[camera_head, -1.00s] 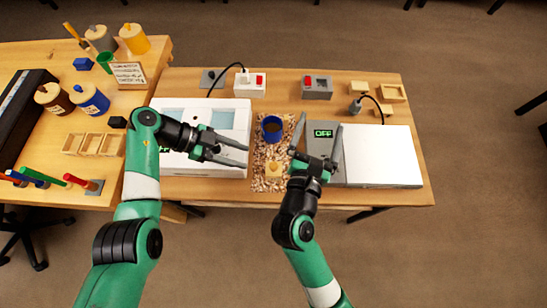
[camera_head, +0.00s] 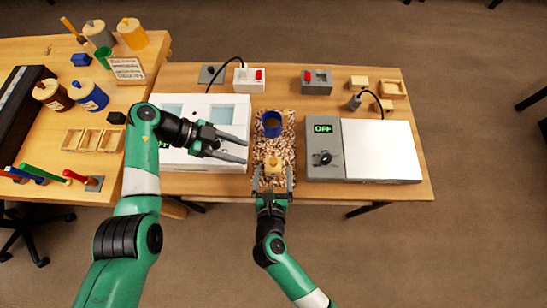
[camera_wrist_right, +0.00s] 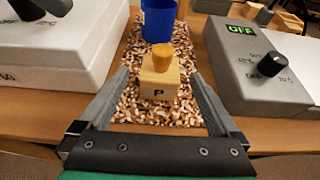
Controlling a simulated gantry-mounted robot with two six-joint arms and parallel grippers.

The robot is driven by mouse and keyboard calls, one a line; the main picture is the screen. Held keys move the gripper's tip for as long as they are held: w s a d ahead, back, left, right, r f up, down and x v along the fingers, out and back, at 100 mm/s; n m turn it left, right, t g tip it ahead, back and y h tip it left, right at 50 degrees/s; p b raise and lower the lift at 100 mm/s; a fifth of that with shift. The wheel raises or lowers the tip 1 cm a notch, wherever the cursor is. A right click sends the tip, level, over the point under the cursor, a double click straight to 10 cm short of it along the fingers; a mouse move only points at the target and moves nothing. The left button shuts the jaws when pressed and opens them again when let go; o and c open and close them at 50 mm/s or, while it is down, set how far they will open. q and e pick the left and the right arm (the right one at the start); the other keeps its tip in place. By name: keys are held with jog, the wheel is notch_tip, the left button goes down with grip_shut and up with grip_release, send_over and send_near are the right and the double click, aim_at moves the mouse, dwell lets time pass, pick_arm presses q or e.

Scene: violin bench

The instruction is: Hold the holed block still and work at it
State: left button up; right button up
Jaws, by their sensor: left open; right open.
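A small yellow wooden block (camera_head: 274,166) with a round peg or knob on top sits on the strip of wood chips (camera_head: 264,148). It also shows in the right wrist view (camera_wrist_right: 158,82), with a letter P on its near face. My right gripper (camera_head: 274,178) is open, its fingers on either side of the block at its near end. In the right wrist view my right gripper (camera_wrist_right: 160,78) shows a gap between each finger and the block. My left gripper (camera_head: 245,149) is open and empty above the white box (camera_head: 203,171). I cannot see a hole in the block.
A blue cup (camera_head: 272,131) stands behind the block on the chips. A grey unit reading OFF, with a knob (camera_head: 322,128), and a white plate (camera_head: 382,151) are to the right. Switch boxes (camera_head: 317,87) stand at the back. The side table at left holds jars (camera_head: 92,97) and trays.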

aim_at(274, 158)
jog(key=x, duration=0.6)
jog(key=shift+w+f, duration=0.15)
jog(key=shift+w, duration=0.1)
jog(key=shift+c, duration=0.3)
jog(key=c, duration=1.4)
pick_arm(q)
jog(key=shift+c, duration=0.3)
